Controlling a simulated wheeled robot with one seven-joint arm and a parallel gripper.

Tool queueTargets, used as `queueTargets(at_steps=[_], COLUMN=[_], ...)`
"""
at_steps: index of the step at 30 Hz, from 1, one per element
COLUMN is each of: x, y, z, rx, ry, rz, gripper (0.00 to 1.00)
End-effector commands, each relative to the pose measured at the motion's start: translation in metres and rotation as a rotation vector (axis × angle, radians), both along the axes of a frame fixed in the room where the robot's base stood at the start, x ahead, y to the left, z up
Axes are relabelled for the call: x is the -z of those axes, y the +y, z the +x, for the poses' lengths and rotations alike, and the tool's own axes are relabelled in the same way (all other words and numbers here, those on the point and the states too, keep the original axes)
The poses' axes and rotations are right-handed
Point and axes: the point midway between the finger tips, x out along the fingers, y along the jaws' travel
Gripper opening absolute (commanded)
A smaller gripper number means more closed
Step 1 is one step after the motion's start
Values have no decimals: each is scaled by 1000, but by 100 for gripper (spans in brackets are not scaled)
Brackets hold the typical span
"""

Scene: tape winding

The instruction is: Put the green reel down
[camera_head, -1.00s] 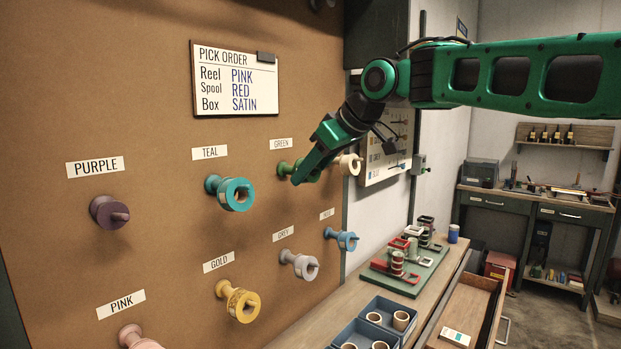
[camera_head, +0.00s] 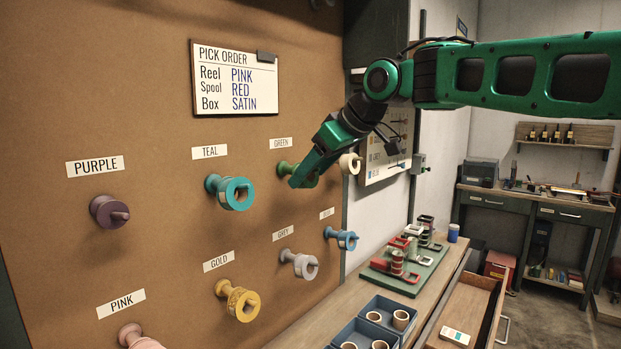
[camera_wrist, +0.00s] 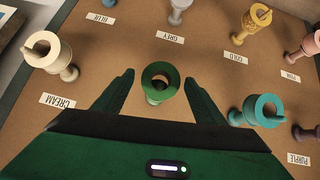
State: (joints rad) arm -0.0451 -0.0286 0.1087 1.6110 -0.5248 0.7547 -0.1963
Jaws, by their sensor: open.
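The green reel (camera_wrist: 160,79) sits on its peg on the brown pegboard, between the two fingers of my gripper (camera_wrist: 160,88) in the wrist view. The fingers are apart, with a gap on both sides of the reel. In the head view, the green reel (camera_head: 285,168) shows below the GREEN label, mostly hidden behind my gripper (camera_head: 293,183).
Close neighbours on the board are the teal reel (camera_head: 235,193) and the cream reel (camera_head: 349,163). Grey (camera_head: 300,264), blue (camera_head: 342,239), gold, purple and pink reels hang around. A pick order board (camera_head: 235,80) hangs above. A workbench with blue bins (camera_head: 385,318) stands below right.

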Motion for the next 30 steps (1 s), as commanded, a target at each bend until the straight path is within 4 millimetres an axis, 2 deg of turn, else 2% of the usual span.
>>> queueTargets(at_steps=[9, 16, 26, 29, 30], x=[-41, -58, -60, -47, -37], y=[-30, -41, -45, -59, -71], z=[-34, -49, -51, -53, -55], rx=[2, 1, 5, 55, 95], ry=[-2, -1, 3, 33, 57], rz=[-1, 0, 0, 2, 2], gripper=[65, 65, 65, 65, 65])
